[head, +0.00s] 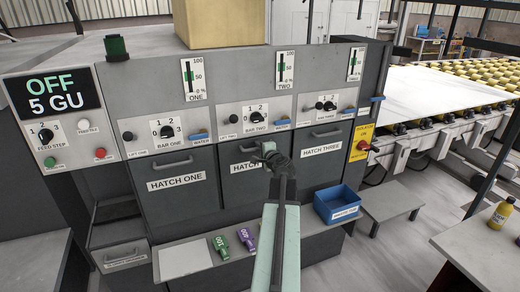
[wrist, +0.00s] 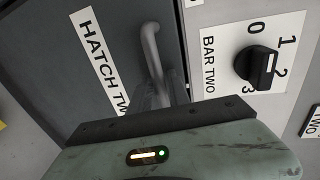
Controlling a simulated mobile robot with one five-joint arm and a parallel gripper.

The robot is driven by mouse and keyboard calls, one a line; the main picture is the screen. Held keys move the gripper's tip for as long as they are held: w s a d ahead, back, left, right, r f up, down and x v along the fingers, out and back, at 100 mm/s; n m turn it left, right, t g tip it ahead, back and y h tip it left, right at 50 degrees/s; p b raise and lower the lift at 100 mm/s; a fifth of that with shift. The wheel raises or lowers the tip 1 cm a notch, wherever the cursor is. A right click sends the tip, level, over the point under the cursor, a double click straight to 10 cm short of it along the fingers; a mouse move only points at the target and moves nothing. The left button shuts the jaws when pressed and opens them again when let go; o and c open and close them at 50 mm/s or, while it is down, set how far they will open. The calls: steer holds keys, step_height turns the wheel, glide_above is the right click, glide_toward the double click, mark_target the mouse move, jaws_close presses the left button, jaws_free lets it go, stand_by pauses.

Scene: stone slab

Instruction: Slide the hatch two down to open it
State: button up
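Hatch two (head: 232,193) is a dark grey panel in the middle of the machine front, between hatch one and hatch three. Its top edge appears in line with theirs, so it looks shut. My gripper (head: 277,160) is at the upper right of this panel and hides part of its label. In the wrist view, the grey bar handle (wrist: 152,45) of hatch two (wrist: 45,65) runs down to the dark fingertips (wrist: 163,97). The gripper body hides the handle's near end, and I cannot tell whether the fingers are closed around it.
Hatch one (head: 172,207) and hatch three (head: 320,160) flank it. The bar two knob (wrist: 257,67) sits close beside the handle.

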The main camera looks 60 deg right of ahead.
mark_target(256, 179)
jaws_close()
stand_by(1.1)
steer(key=shift+d+r, duration=0.1)
steer(key=shift+d, duration=0.1)
steer(key=shift+a+f+b, duration=0.15)
steer(key=shift+f+b, duration=0.2)
steer(key=shift+f, duration=0.15)
step_height(256, 179, down, 18)
steer(key=b, duration=1.7)
steer(key=shift+a+r, duration=0.1)
steer(key=shift+r, duration=0.2)
